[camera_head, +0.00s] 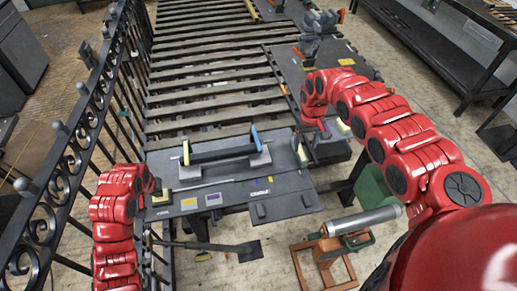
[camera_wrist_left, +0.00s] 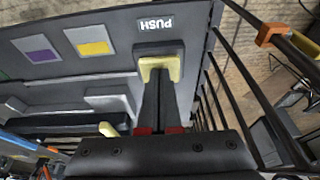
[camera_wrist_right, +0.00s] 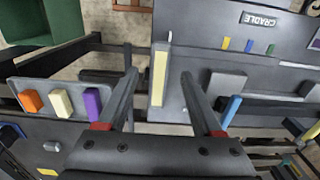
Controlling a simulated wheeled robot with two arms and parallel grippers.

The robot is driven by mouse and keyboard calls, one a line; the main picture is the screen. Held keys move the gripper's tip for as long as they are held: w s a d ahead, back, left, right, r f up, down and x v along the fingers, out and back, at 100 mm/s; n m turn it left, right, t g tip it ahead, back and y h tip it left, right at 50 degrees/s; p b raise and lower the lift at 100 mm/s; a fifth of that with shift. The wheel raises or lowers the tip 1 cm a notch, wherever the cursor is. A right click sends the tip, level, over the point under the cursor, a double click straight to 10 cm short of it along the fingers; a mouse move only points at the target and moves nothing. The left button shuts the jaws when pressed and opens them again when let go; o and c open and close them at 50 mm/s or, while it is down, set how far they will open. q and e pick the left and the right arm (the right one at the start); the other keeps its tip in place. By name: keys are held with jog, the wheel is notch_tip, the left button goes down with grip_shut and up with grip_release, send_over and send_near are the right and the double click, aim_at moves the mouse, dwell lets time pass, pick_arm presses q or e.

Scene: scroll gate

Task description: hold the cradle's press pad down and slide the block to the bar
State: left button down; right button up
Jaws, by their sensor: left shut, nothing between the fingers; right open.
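I cannot tell which piece is the press pad.
A scrolled iron fence (camera_head: 60,160) runs along the left. Slats (camera_head: 210,80) lie behind the plate. Orange (camera_wrist_right: 30,103), cream (camera_wrist_right: 62,103) and purple (camera_wrist_right: 93,105) pieces stand on a neighbouring dark panel. A grey roller (camera_head: 362,220) on an orange stand is front right.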

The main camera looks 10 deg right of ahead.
aim_at(303, 156)
notch_tip(303, 156, down, 6)
jog(key=shift+w+r, duration=0.1)
jog(key=shift+r, duration=0.15)
grip_shut()
dwell(0.3)
dwell(1.1)
